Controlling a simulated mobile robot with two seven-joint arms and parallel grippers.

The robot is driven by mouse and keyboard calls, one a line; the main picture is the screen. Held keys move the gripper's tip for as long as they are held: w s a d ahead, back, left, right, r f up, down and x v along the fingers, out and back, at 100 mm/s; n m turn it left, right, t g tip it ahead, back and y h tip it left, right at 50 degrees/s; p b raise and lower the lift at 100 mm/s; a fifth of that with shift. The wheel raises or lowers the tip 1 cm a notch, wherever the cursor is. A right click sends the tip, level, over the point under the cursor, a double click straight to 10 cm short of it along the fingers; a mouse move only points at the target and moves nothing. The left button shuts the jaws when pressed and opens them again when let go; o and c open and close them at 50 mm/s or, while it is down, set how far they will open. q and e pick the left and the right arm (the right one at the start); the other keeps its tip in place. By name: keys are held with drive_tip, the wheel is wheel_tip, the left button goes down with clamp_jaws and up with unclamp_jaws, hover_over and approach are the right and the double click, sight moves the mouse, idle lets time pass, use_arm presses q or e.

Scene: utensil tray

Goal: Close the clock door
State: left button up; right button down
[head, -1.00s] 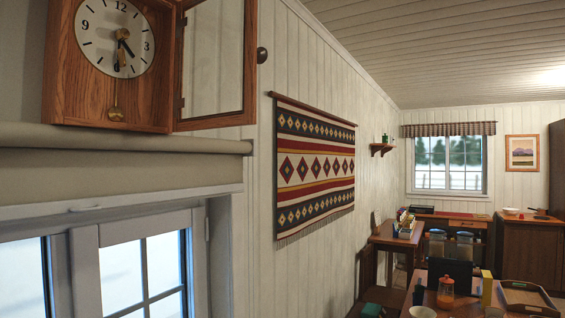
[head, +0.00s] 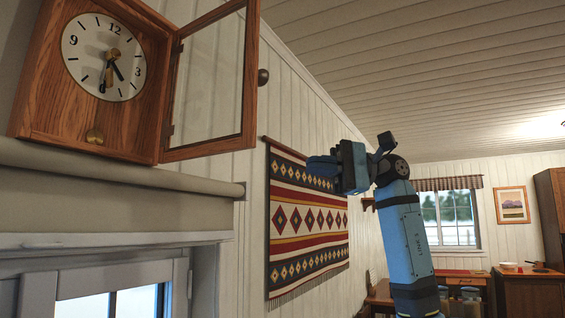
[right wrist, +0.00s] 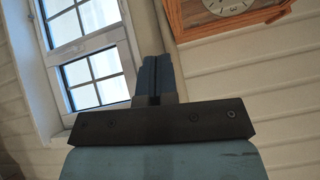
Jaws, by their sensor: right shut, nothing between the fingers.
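A dark round knob (head: 263,77) sits on the door's outer edge. My right gripper (head: 318,165) is shut and empty, to the right of and below the door, apart from it. In the right wrist view its shut fingers (right wrist: 155,80) point toward the wall, and the clock's lower part (right wrist: 215,12) shows at the top. My left gripper is not in view.
A patterned wall hanging (head: 300,235) is on the wall behind my right gripper. The space between gripper and door looks clear.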

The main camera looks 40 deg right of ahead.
use_arm(q)
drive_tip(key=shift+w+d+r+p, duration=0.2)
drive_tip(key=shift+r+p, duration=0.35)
drive_tip(key=shift+p, duration=0.5)
use_arm(e)
drive_tip(key=a+r+t+h, duration=0.1)
drive_tip(key=a, duration=0.9)
drive_tip(key=shift+w+a+r+n, duration=0.3)
drive_tip(key=shift+w+r, duration=0.1)
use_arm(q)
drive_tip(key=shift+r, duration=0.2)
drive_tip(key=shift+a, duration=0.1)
use_arm(e)
drive_tip(key=shift+a+t, duration=0.1)
drive_tip(key=shift+t, duration=0.2)
